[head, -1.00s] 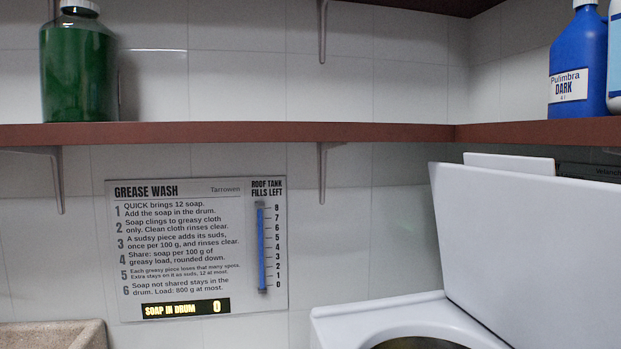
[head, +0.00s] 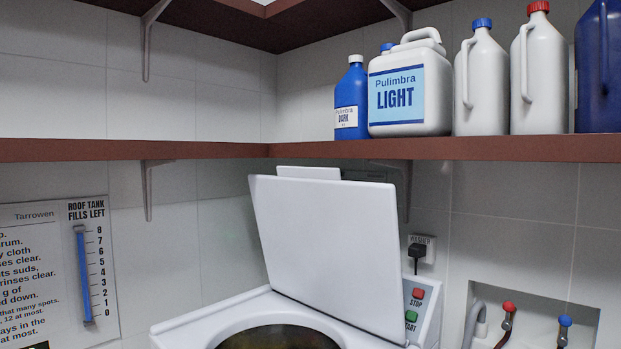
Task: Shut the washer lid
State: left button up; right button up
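The washer (head: 225,311) is a white top-loader in the lower middle of the head view. Its white lid (head: 330,245) stands raised, hinged along the right side of the opening and leaning slightly back. The round drum opening (head: 270,337) shows below the lid, dark inside and cut off by the bottom edge. A panel with a red STOP button (head: 418,293) and a green START button (head: 411,316) is partly behind the lid. Neither of my grippers is in view.
A brown shelf (head: 480,147) runs above the washer, holding a LIGHT jug (head: 410,95), a blue DARK bottle (head: 351,105) and white bottles (head: 481,90). A plug (head: 416,254) and red and blue taps (head: 565,325) are on the right wall. A sign (head: 50,270) hangs at left.

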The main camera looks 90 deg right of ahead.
aim_at(331, 246)
jog(key=z, duration=2.8)
